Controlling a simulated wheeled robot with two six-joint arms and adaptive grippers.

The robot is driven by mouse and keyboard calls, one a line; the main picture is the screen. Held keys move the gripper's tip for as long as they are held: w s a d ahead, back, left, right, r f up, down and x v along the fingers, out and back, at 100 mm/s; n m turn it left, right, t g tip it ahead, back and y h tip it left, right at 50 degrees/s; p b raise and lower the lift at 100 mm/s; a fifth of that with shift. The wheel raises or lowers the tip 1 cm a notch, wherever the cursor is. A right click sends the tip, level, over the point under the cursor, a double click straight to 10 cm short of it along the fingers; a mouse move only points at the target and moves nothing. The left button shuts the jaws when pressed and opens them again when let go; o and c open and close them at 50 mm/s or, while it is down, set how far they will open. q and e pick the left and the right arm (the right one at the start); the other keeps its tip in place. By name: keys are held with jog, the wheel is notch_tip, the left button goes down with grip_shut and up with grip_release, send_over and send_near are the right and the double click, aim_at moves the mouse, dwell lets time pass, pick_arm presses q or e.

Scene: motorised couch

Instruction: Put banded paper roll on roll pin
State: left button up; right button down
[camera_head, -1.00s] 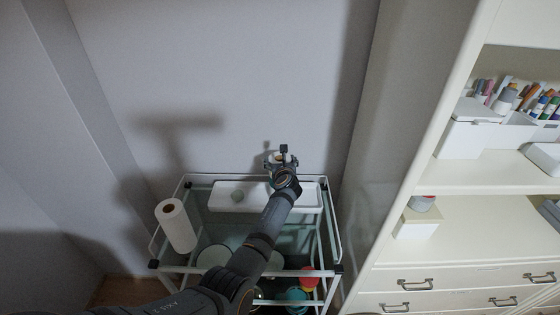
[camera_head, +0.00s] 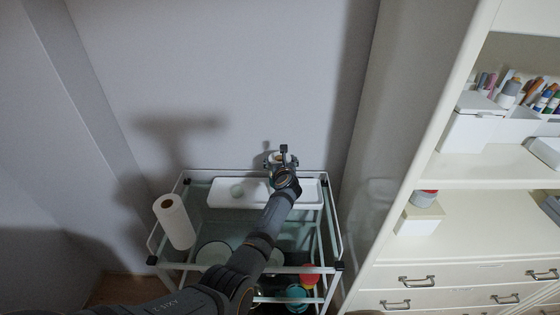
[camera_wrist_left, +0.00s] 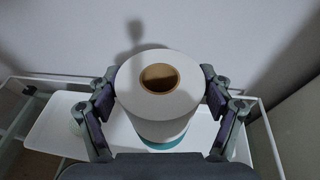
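A white paper roll (camera_wrist_left: 158,102) with a brown core and a teal band near its lower end fills the middle of the left wrist view. My left gripper (camera_wrist_left: 159,94) has one finger against each side of the roll and is shut on it. In the head view my left gripper (camera_head: 281,160) is above the back edge of a glass cart (camera_head: 335,225), near the wall; the roll is mostly hidden there. Another white paper roll (camera_head: 175,224) stands at the cart's left side. I cannot make out a roll pin. My right gripper is not in view.
A white tray (camera_head: 222,196) lies at the back of the cart, beneath my left gripper. Plates, a red item (camera_head: 310,274) and a teal item (camera_head: 296,293) are on lower levels. A white shelf unit with drawers (camera_head: 470,280) stands close on the right.

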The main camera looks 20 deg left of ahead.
pick_arm(q)
jog(key=o, duration=0.3)
jog(key=shift+r, duration=0.15)
notch_tip(320, 180, up, 10)
dwell(0.4)
jog(key=shift+f, duration=0.2)
